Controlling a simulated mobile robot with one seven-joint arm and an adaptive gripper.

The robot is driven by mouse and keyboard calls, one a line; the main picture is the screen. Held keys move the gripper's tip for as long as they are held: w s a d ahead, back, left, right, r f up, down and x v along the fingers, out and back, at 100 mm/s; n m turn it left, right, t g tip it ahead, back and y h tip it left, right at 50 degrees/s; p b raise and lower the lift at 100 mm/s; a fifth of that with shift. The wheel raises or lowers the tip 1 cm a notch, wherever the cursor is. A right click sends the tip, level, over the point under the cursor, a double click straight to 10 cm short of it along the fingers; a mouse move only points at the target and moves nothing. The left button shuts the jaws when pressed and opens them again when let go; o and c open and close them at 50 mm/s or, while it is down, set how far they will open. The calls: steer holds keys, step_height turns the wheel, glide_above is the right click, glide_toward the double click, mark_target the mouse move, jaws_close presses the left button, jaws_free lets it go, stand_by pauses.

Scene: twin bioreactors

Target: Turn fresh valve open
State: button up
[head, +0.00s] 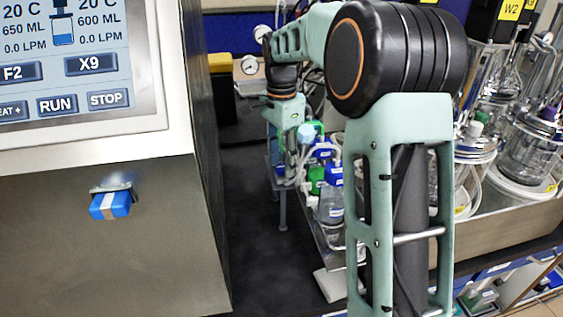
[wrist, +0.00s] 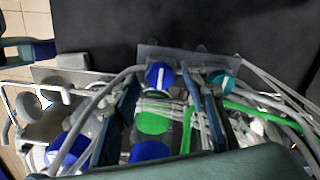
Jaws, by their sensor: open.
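In the wrist view a round blue valve knob (wrist: 159,75) with a white stripe sits on a grey plate. A teal knob (wrist: 222,77) with a white stripe is to its right. I cannot tell which is the fresh valve. The stripe on the blue knob runs nearly up and down in the picture; the teal one's is slanted. My gripper (wrist: 168,90) is open, its two dark blue fingers apart, with the blue knob between and slightly beyond their tips. No contact can be made out.
Tubes and a green hose (wrist: 262,115) crowd around the fingers. Green (wrist: 152,123) and blue (wrist: 150,151) caps lie beneath them. In the head view, a control console (head: 100,235) stands left, a labelled bottle (head: 331,208) centre, glass vessels right. The dark bench (head: 255,250) is clear between.

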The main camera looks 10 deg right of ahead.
steer(key=shift+f, duration=0.2)
steer(key=shift+c, duration=0.4)
jaws_close()
